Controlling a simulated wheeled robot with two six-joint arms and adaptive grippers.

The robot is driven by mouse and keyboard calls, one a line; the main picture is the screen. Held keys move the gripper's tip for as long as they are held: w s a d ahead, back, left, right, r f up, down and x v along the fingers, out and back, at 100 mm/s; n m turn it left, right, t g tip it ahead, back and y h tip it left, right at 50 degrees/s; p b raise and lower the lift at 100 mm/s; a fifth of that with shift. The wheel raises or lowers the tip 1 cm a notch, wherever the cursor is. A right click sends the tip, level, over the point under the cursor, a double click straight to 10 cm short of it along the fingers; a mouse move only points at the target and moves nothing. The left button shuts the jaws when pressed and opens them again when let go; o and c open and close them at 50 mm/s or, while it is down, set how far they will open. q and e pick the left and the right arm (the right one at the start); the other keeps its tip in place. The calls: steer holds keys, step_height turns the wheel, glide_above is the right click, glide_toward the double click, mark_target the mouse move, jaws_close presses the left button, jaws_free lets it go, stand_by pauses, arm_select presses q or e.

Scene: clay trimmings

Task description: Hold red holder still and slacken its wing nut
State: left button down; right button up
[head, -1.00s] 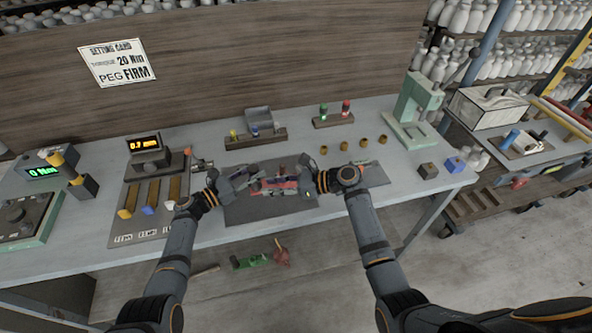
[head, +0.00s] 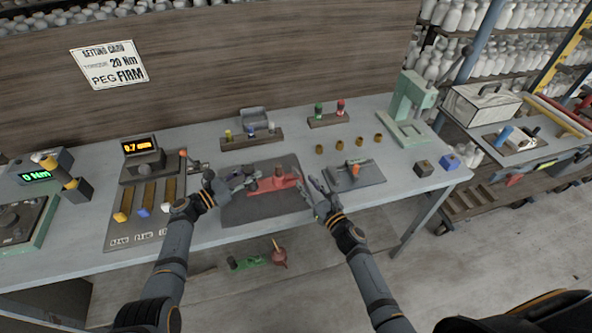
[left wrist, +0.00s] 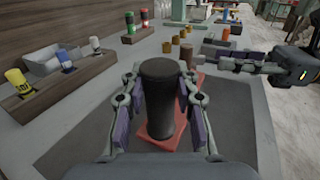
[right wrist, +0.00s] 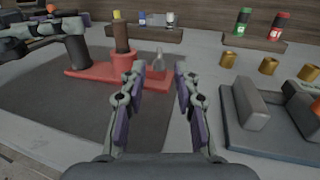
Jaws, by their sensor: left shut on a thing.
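The red holder (head: 272,190) lies on the dark mat (head: 240,212). In the right wrist view its red base (right wrist: 93,71) carries a black post (right wrist: 77,52) at the left, a brown peg (right wrist: 122,40) in a red collar, and the small grey wing nut (right wrist: 158,62) near the right end. My left gripper (head: 245,183) is shut on the black post, which stands between its fingers in the left wrist view (left wrist: 160,100). My right gripper (head: 312,188) is open and empty, in front of and right of the holder's right end, apart from the wing nut.
A grey fixture (head: 357,176) with an orange part sits just right of my right gripper. Small brass cups (head: 340,145) and a rack of green and red bottles (head: 331,120) stand behind. A rack (head: 252,140) with several small bottles is behind the mat.

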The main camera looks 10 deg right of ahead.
mark_target(296, 169)
steer(key=x, duration=0.7)
steer(key=shift+w+a, duration=0.1)
steer(key=shift+w, duration=0.15)
jaws_close()
